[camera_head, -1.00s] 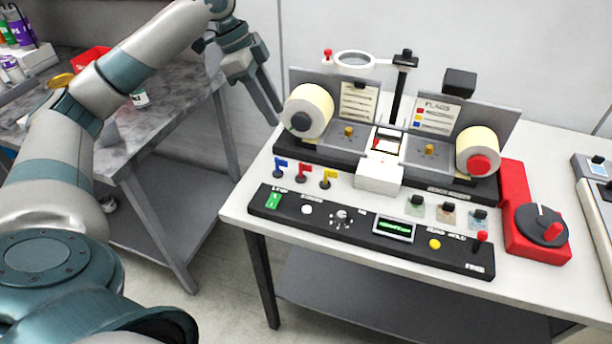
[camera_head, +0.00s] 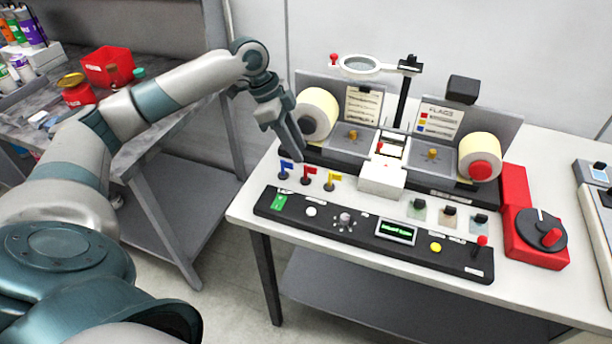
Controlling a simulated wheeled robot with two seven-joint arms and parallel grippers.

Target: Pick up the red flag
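The red flag (camera_head: 308,170) stands upright on a small dark base on the white table, between the blue flag (camera_head: 286,167) on its left and the yellow flag (camera_head: 332,178) on its right. My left gripper (camera_head: 299,156) points downward just above and behind the blue and red flags, its fingertips close to them in the picture. I cannot tell whether the fingers are apart, as they overlap from this angle. No flag is seen held. My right gripper is not in view.
The label rewinder (camera_head: 402,151) with its two cream rolls stands behind the flags. A black control panel (camera_head: 369,235) lies in front of them. A red dial unit (camera_head: 538,240) is at the right. A grey workbench (camera_head: 172,113) stands at the left.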

